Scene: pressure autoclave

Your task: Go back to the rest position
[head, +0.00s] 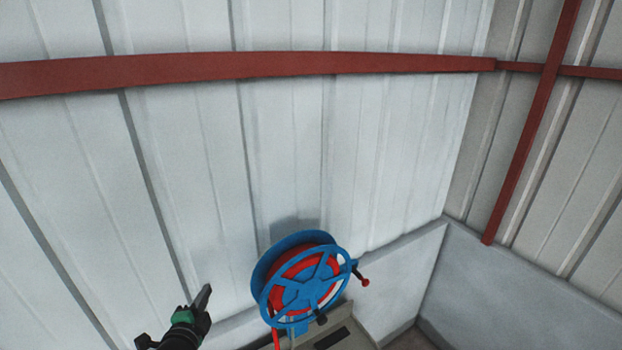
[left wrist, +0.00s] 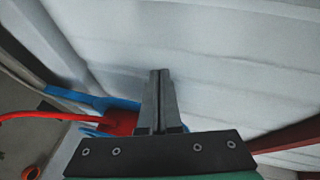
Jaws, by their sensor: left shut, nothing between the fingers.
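My left gripper (head: 204,296) shows at the bottom of the head view, to the left of a blue hose reel, pointing up in front of the white wall. In the left wrist view its two fingers (left wrist: 160,72) lie together, shut and empty. The right gripper is in neither view.
The blue reel (head: 268,270) with red hose (head: 287,268) stands by the corrugated wall (head: 290,150); its blue rim also shows in the left wrist view (left wrist: 75,98). A beige surface (head: 350,338) lies below it. Red beams (head: 250,65) cross the walls.

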